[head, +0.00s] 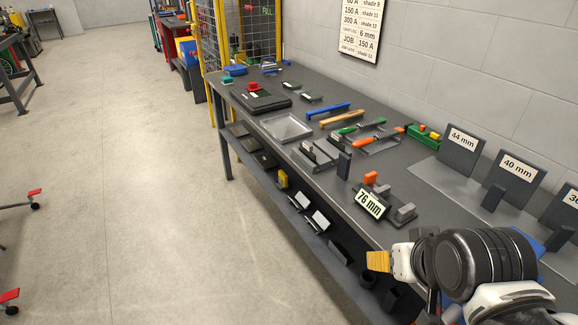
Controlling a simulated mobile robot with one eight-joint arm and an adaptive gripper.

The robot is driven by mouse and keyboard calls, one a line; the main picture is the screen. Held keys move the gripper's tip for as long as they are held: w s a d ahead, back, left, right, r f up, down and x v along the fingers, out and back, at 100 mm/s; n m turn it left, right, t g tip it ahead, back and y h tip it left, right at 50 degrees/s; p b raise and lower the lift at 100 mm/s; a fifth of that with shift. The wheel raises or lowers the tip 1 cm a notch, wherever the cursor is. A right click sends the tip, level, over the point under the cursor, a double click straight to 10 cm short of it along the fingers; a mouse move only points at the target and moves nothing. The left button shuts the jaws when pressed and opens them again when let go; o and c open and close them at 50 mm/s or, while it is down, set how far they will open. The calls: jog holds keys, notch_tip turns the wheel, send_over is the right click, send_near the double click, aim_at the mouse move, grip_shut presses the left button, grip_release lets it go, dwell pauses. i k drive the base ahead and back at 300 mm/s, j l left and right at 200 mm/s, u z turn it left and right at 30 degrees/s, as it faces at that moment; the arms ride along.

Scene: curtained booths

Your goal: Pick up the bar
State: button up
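I cannot tell for sure which piece is the bar. Several dark bar-like blocks are on the grey bench (313,82). One dark block (344,166) stands upright near the middle. Another dark block (493,197) is tilted in front of the 40 mm plate, and a third (560,238) is in front of the plate at the right edge. My gripper (380,262) is at the lower right, by the bench's front edge and apart from these blocks. A yellow-brown piece shows at its end; whether this is a fingertip or a held thing is unclear.
A 76 mm sign (370,204) stands on a fixture near the front edge. A 44 mm plate (461,149) and a 40 mm plate (515,179) stand toward the wall. Brushes and trays crowd the bench's middle. A lower shelf holds small items. The floor (130,190) at left is largely clear.

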aim_at(343, 165)
jog(key=i+j+z, duration=0.15)
jog(key=j+z, duration=0.3)
jog(key=i+j+z, duration=0.1)
jog(key=j+z, duration=0.2)
jog(key=z, duration=0.15)
jog(key=j+z, duration=0.9)
jog(key=k+l, duration=0.05)
jog(key=l, duration=0.05)
